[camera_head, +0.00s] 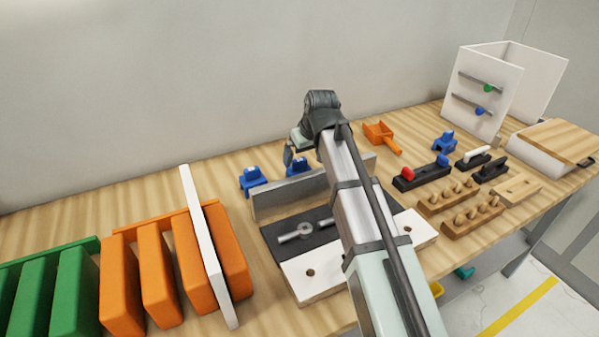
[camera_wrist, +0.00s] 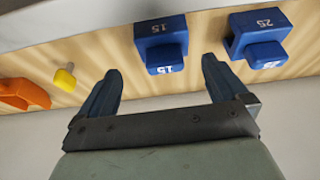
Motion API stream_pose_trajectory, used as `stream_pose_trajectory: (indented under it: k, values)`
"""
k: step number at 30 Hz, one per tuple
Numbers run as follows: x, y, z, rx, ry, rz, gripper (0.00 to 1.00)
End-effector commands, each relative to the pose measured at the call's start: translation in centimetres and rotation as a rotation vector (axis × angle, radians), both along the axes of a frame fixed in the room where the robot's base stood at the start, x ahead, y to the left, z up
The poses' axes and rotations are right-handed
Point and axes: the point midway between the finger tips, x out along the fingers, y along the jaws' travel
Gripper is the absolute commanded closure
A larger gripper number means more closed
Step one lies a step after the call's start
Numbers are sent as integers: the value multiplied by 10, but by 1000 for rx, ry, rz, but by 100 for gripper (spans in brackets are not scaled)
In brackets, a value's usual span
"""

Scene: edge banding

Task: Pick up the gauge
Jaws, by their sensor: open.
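Two blue stepped blocks, which look like the gauges, show in the wrist view: one marked 15 (camera_wrist: 162,45) and one marked 25 (camera_wrist: 260,38). In the head view, two blue blocks, at left (camera_head: 252,181) and right (camera_head: 296,166), sit on the bench behind the grey fence. My gripper (camera_head: 293,153) is above the bench near the right one, partly hidden by my arm. In the wrist view my gripper (camera_wrist: 160,66) is open and empty. The block marked 15 lies between and slightly beyond its fingertips; the block marked 25 lies outside, to the right.
A jig with a grey fence (camera_head: 287,197) stands in front of the blue blocks. A white panel (camera_head: 208,245) stands among orange blocks (camera_head: 160,272) at left. An orange scoop (camera_head: 382,137) and another blue piece (camera_head: 444,142) lie to the right. The wall is close behind.

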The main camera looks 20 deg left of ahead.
Motion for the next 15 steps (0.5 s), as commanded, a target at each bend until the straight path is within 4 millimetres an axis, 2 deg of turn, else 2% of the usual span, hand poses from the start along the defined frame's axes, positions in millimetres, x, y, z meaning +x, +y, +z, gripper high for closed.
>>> stream_pose_trajectory:
  k: [8,15]
  values:
    - [1,5,-13,-1,2,0,0]
    - [6,14,-40,0,1,-1,0]
